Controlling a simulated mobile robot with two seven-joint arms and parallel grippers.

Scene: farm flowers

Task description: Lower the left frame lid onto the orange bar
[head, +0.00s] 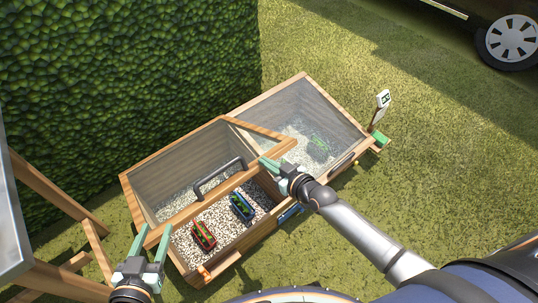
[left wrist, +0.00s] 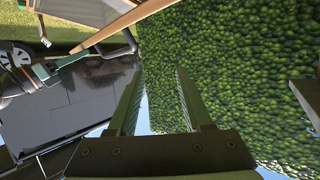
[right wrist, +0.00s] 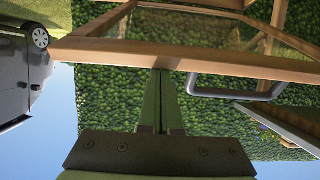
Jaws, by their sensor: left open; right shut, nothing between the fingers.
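The left frame lid (head: 159,173), a glazed wooden frame with a dark handle (head: 219,176), is tilted up, its front rail (head: 215,197) above the box. The orange bar (head: 204,272) is at the box's lower left front corner. My left gripper (head: 158,232) is open near the rail's left end; in the left wrist view its fingers (left wrist: 157,58) have only hedge between them. My right gripper (head: 270,163) is shut and empty at the rail's right end. In the right wrist view its fingertips (right wrist: 162,70) meet the wooden rail (right wrist: 200,62); contact is uncertain.
A red planter (head: 203,236) and a blue planter (head: 242,207) stand on gravel under the lid. The right frame lid (head: 300,115) covers the other compartment. A blue bar (head: 290,214) is on the front. A hedge (head: 120,70) stands behind; a table (head: 14,210) is at left.

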